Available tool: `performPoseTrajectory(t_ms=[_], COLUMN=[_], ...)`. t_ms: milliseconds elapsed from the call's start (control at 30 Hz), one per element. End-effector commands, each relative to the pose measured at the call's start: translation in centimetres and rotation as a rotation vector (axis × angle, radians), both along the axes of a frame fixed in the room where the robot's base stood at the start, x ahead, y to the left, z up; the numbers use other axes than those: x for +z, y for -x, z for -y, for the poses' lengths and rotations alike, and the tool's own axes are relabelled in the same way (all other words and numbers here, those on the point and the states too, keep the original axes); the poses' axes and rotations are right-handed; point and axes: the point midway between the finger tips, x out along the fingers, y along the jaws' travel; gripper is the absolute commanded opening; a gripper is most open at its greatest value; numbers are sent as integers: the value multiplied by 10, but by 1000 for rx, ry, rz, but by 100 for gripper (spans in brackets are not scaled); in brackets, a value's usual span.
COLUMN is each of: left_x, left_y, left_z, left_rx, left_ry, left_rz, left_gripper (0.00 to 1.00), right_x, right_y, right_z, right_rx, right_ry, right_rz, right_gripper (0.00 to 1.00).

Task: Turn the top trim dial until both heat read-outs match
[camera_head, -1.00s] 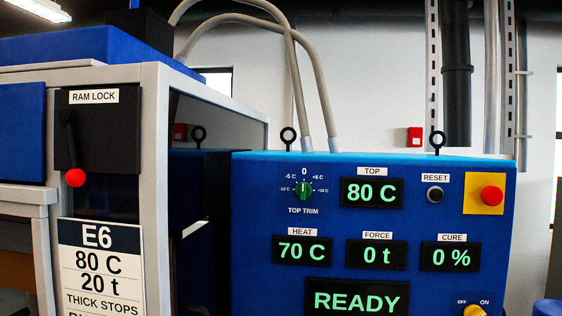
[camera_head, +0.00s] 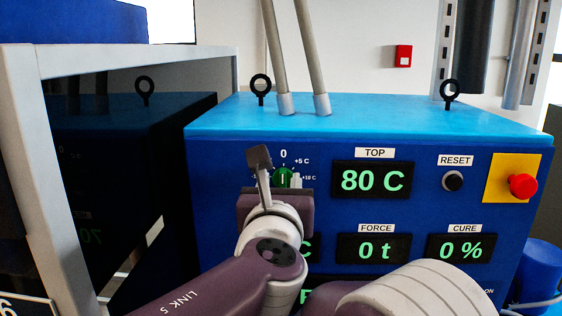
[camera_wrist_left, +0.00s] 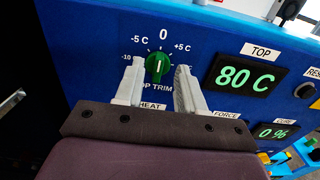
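The green top trim dial (camera_head: 283,178) is on the blue control panel, its pointer upright at 0; it also shows in the left wrist view (camera_wrist_left: 158,67). My left gripper (camera_head: 278,170) is open, with one finger on each side of the dial in the left wrist view (camera_wrist_left: 159,72). I cannot tell whether the fingers touch it. The TOP read-out (camera_head: 372,180) shows 80 C, as it does in the left wrist view (camera_wrist_left: 242,76). The HEAT read-out (camera_head: 306,247) is mostly hidden behind my left arm; only its C shows. My right gripper is not in view.
The RESET button (camera_head: 453,181) and the red stop button (camera_head: 522,186) are right of the TOP read-out. FORCE (camera_head: 373,248) reads 0 t and CURE (camera_head: 460,247) reads 0 %. A grey press frame (camera_head: 55,150) stands left of the panel.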

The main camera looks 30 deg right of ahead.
Motion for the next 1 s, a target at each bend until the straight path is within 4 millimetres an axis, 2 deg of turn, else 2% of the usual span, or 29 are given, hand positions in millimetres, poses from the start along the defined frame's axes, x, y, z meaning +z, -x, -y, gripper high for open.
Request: performPoseTrajectory(t_ms=[33,200,533,633,667,1000], left_x=[3,0,-1,-1,-1,-3], left_y=[-9,-23,-26,-26,-26,-26], left_z=[4,13,15,15,15,15], left_rx=[3,1,1,1,1,1], left_ry=[-3,-1,0,0,0,19], left_rz=[-2,-2,-1,-1,-1,-14], left_gripper=[39,39,39,6,0,0], right_x=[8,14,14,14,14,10], right_y=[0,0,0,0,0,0], right_z=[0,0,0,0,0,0], right_rx=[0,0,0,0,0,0], right_ry=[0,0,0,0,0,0], right_rz=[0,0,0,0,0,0], right_gripper=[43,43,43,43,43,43])
